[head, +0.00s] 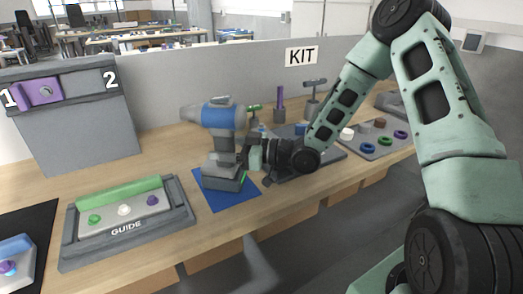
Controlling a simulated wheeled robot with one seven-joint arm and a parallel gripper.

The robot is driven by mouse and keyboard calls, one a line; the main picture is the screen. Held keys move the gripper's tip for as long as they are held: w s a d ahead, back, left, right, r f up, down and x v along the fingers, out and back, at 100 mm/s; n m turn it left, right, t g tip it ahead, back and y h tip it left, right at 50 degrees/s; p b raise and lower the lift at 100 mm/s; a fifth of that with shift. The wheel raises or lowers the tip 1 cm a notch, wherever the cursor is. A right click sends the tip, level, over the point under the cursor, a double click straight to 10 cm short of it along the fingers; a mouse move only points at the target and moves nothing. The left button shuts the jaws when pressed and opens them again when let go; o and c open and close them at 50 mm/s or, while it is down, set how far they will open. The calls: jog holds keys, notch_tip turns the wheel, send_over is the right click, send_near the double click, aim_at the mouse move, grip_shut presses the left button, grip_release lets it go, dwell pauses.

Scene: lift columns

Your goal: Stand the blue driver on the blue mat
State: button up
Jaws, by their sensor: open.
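The blue driver (220,116) is a drill-shaped tool with a blue body, a grey nose pointing left and a grey base. It stands upright on the blue mat (214,204), in the middle of the head view. My gripper (252,160) is at the right of the driver's handle, at about the handle's lower half. The jaws are open. Their tips are small in view, and I cannot tell whether they touch the handle or sit around it. The mat's back part is hidden behind the driver's base.
A grey tray marked GUIDE (125,222) lies left of the mat. A dark tray (318,166) with tools stands behind my wrist, below the KIT sign (301,56). A grey tray (385,148) with coloured rings is at the right. A grey box (75,125) stands at the back left.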

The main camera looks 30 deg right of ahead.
jog(key=b+v, duration=0.1)
jog(key=v, duration=1.4)
jog(key=w+a+h, duration=0.1)
jog(key=a, duration=0.1)
jog(key=w+a+f+g+h, duration=0.1)
jog(key=a, duration=0.1)
jog(key=w+a+f+g+h, duration=0.1)
jog(key=a+h, duration=0.1)
jog(key=shift+f, duration=0.1)
jog(key=s+a+r+g+h+p, duration=0.1)
jog(key=s+a+r+g+h, duration=0.1)
jog(key=s, duration=0.6)
jog(key=s+a+r+m+g+h, duration=0.1)
jog(key=s+a+g+h, duration=0.3)
jog(key=s+a, duration=0.3)
jog(key=s+a+r+m+g+h+p, duration=0.1)
jog(key=s+a+r+g+h, duration=0.1)
jog(key=s, duration=0.9)
jog(key=shift+a+r+g+h+p, duration=0.35)
jog(key=shift+a+g+h, duration=0.25)
jog(key=shift+a, duration=0.55)
jog(key=shift+s, duration=0.15)
